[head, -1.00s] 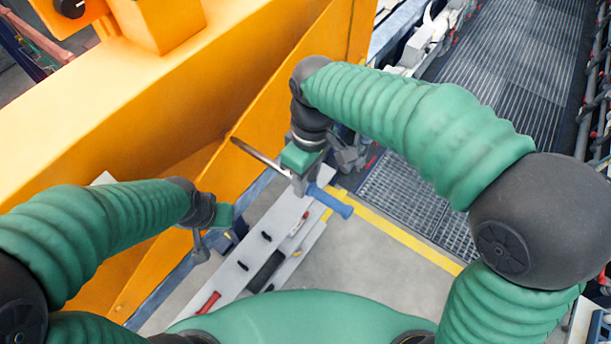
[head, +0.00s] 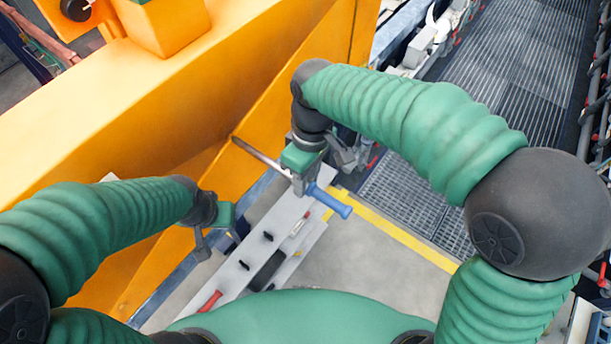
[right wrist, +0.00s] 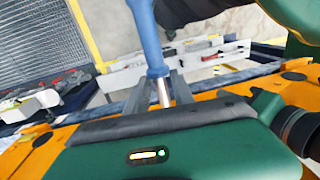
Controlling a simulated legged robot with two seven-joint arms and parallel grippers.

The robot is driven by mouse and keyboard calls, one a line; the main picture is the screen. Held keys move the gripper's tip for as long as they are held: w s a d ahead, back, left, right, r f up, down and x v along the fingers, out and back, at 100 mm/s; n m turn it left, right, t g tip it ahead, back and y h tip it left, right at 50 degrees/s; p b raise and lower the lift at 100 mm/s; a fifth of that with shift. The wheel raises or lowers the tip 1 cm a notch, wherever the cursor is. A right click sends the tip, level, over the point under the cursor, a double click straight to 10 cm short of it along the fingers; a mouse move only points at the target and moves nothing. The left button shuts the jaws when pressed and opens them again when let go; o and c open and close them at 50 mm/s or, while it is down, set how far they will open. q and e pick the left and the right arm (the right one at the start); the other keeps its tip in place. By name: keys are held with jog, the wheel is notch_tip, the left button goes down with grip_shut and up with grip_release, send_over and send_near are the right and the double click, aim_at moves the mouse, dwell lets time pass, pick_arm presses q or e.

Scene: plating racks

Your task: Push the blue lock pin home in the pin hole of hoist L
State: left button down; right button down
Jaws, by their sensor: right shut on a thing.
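The lock pin has a blue handle (head: 333,203) and a bare steel shaft (head: 258,153). My right gripper (head: 301,184) is shut on it where the handle meets the shaft. The shaft points up and left, and its far end meets the orange face of the hoist (head: 285,115) in the picture. I cannot tell whether the tip is in the hole; the pin hole itself is not visible. The blue handle (right wrist: 149,38) also shows in the right wrist view, with a short piece of shaft between the fingers. My left gripper (head: 212,243) hangs by the lower orange panel; its jaw opening is unclear.
A pale rack shelf (head: 228,272) with black pegs and a red-handled item (head: 210,300) lies below the grippers. A yellow floor line (head: 400,235) borders the dark grating (head: 400,195) on the right. The grey floor at lower centre is clear.

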pick_arm(q)
jog(key=shift+w+p+v, duration=0.2)
jog(key=shift+p+v, duration=0.65)
jog(key=shift+p, duration=0.05)
jog(key=shift+w+p+v, duration=0.15)
jog(key=shift+p+v, duration=0.65)
jog(key=shift+p, duration=0.05)
dwell(4.2)
